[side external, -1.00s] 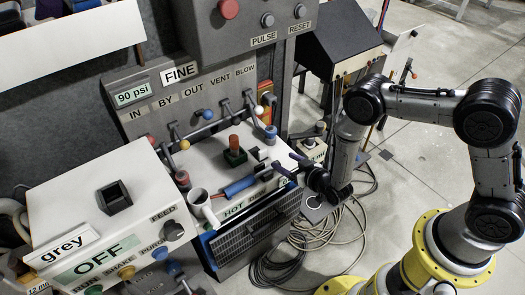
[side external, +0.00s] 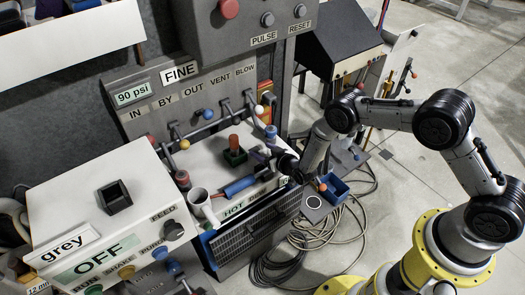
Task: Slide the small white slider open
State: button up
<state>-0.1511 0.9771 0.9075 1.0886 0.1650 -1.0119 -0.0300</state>
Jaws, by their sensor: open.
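I cannot make out the small white slider for certain. A small white knob (side external: 258,109) sits on a lever below the BLOW label, on the grey panel. My gripper (side external: 262,156) is open at the right part of the white worktop (side external: 205,160), just right of a red-topped peg in a dark green block (side external: 235,152). Its fingers are small and dark here, and I cannot tell whether they touch anything. The gripper and wrist hide part of the worktop's right edge.
A blue open box (side external: 336,189) stands to the right, with cables (side external: 335,238) on the floor. The white OFF machine (side external: 85,185) is at left.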

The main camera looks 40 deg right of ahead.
jog(key=shift+w, duration=0.15)
grip_shut()
dwell(0.4)
dwell(1.0)
